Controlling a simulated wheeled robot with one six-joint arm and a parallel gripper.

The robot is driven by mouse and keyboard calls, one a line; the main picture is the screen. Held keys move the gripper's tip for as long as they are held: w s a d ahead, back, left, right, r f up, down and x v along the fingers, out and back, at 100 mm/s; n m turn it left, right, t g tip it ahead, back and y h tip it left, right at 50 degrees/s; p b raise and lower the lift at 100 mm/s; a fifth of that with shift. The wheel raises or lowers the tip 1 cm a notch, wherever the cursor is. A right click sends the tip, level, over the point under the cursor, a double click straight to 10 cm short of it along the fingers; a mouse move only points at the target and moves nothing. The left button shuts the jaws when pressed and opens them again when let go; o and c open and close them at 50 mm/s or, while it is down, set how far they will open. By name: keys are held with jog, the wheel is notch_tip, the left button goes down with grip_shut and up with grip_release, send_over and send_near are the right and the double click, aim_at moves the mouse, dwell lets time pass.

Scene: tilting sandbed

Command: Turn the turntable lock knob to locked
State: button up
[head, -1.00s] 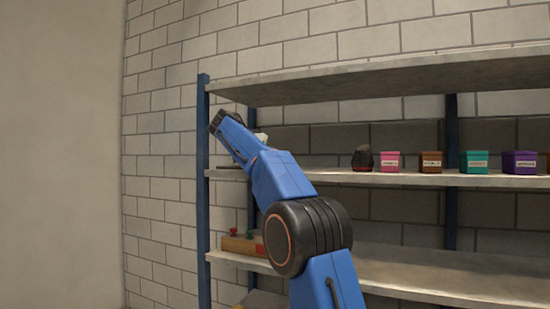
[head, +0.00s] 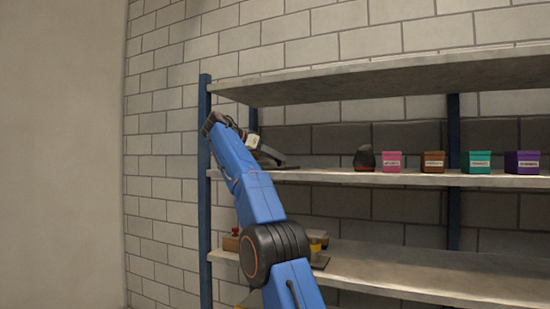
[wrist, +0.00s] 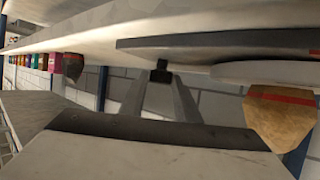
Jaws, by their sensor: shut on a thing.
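In the wrist view, which looks upside down, my gripper (wrist: 160,82) has its two grey fingers closed on a small dark block, apparently the lock knob (wrist: 162,71). The knob is at the edge of the grey round turntable (wrist: 225,44), against the pale shelf. Which way the knob points, and any lock marking, cannot be told. In the head view, my arm reaches up to the left end of the middle shelf; a dark flat piece (head: 274,160) there seems to be part of the turntable. My fingertips and the knob are hidden there.
On the middle shelf (head: 340,176) stand a dark rock-like object (head: 364,158) and several coloured boxes, a pink one (head: 391,162) nearest. A brown object with a red stripe (wrist: 280,118) is close beside the turntable. The upper shelf (head: 370,78) is overhead. A blue post (head: 204,180) is left.

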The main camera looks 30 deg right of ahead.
jog(key=shift+f, duration=0.1)
dwell(0.5)
jog(key=o, duration=1)
jog(key=shift+o, duration=0.2)
